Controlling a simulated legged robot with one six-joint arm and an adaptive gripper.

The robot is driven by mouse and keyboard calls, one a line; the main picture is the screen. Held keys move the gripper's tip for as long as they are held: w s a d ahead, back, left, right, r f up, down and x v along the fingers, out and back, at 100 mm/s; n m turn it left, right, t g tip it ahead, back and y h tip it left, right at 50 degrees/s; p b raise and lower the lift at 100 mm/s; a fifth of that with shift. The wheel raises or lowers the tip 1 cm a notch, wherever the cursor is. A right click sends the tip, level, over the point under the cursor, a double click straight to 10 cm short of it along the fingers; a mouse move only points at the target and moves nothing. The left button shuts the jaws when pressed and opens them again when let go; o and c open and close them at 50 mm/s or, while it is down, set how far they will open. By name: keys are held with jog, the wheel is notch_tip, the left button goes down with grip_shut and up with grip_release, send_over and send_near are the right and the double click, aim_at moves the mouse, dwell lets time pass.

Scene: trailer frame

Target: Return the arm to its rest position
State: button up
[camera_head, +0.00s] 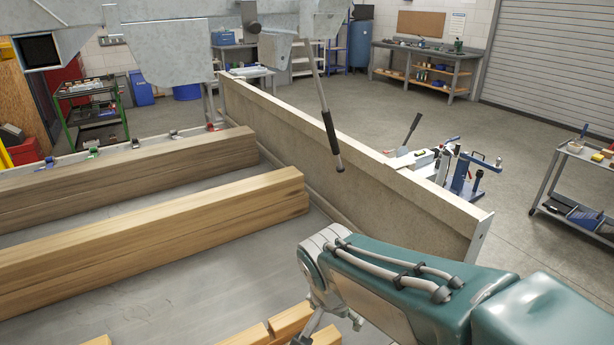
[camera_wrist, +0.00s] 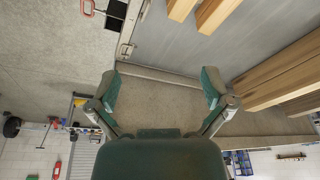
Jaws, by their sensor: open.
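My arm reaches in from the lower right of the head view, with its teal links and grey hoses. My gripper (camera_wrist: 161,88) shows in the wrist view with its two teal-padded fingers spread wide and nothing between them. The beige side board (camera_wrist: 160,105) of the trailer lies beyond the fingers, and I see no contact. In the head view the wrist points down over the trailer bed, and its lower end is partly cut off by the bottom edge.
Long wooden beams (camera_head: 170,240) lie across the grey trailer bed (camera_head: 190,300). The side board (camera_head: 350,170) runs along the right of the bed. A black-handled lever (camera_head: 332,138) hangs above it. A cart (camera_head: 575,190) stands right; open floor lies behind.

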jog(key=s+d+r+n+t, duration=0.1)
jog(key=s+d+r+n, duration=0.2)
jog(key=s+d, duration=0.2)
jog(key=s+d+r+n+t+y, duration=0.1)
jog(key=s+d+r+n, duration=0.2)
jog(key=s+d, duration=0.2)
jog(key=shift+s+d+r+t, duration=0.15)
jog(key=shift+s+d+t, duration=0.1)
jog(key=shift+t, duration=0.15)
